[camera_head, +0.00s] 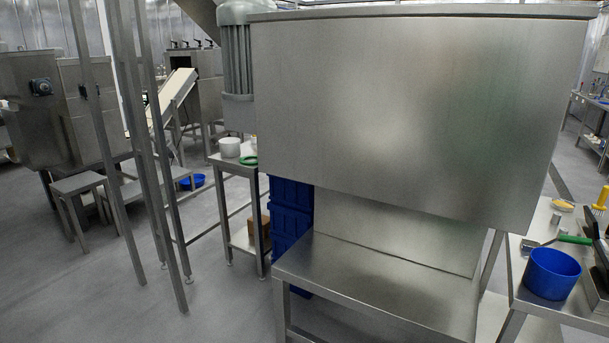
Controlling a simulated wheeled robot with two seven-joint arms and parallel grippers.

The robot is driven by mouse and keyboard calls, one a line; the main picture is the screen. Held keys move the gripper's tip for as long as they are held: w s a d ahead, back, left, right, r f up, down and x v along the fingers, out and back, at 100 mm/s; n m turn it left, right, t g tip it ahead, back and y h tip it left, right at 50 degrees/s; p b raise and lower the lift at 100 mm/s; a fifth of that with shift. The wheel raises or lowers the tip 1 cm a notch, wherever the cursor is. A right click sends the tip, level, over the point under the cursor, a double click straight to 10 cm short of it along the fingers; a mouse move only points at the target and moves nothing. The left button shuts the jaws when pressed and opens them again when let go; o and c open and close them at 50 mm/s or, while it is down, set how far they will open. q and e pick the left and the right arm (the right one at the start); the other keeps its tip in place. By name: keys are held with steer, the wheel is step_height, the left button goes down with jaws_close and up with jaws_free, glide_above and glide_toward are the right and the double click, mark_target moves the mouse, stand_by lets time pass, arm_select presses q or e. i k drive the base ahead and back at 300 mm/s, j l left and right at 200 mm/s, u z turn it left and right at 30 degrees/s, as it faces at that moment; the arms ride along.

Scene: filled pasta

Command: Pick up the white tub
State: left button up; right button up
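A small white tub (230,147) stands upright on a narrow steel table (222,163) left of centre, behind the left side of a large steel machine. A green ring-shaped item (249,160) lies to its right on the same table. Neither of my grippers is in the view, so their state and their distance from the tub do not show.
A large steel machine (410,110) with a low steel shelf (385,290) fills the middle. Blue crates (290,215) are stacked beside it. Upright steel posts (150,150) stand at left. A blue tub (551,273) is on the right table. Grey floor (90,290) is clear at lower left.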

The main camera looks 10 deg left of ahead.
mark_target(230, 147)
steer(key=i+j+u, duration=0.15)
steer(key=i+u, duration=0.2)
steer(key=i, duration=0.2)
steer(key=i+u, duration=0.35)
steer(key=i, duration=0.25)
